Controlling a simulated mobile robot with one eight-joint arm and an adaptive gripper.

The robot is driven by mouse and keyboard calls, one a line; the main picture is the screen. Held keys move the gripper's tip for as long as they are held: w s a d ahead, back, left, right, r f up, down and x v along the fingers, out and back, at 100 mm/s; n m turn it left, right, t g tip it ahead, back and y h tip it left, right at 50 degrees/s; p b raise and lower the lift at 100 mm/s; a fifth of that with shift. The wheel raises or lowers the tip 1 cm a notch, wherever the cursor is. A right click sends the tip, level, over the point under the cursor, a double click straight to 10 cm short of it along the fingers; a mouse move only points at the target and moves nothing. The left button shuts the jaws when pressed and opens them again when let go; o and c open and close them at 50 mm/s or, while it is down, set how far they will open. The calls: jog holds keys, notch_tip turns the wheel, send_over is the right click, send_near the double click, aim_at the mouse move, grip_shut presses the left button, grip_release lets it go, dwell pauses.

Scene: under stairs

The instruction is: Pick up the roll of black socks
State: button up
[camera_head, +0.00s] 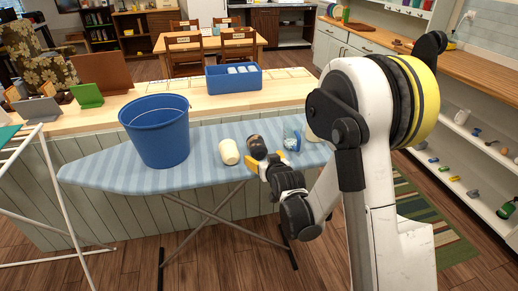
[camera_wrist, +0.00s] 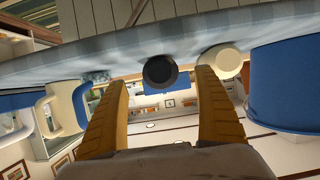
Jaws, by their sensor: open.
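The roll of black socks (camera_head: 256,145) lies on the blue striped ironing board (camera_head: 95,176), right of a cream roll (camera_head: 229,152). In the wrist view, which is upside down, the black roll (camera_wrist: 160,71) shows its round dark end between the two yellow fingers. My gripper (camera_head: 264,163) is open and empty at the near side of the black roll. The fingers (camera_wrist: 162,80) are spread on either side of it in the picture; I cannot tell whether they touch it. The gripper hides part of the roll in the head view.
A large blue bucket (camera_head: 157,135) stands left on the board. A blue patterned item (camera_head: 292,138) and a white item (camera_head: 312,134), partly behind my arm, stand to the right. A counter with a blue bin (camera_head: 233,84) lies behind. A white rack (camera_head: 58,190) stands at left.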

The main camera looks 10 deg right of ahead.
jog(key=b+x, duration=0.3)
jog(key=x, duration=0.5)
jog(key=shift+w, duration=0.3)
jog(key=shift+r, duration=0.1)
jog(key=c, duration=1.3)
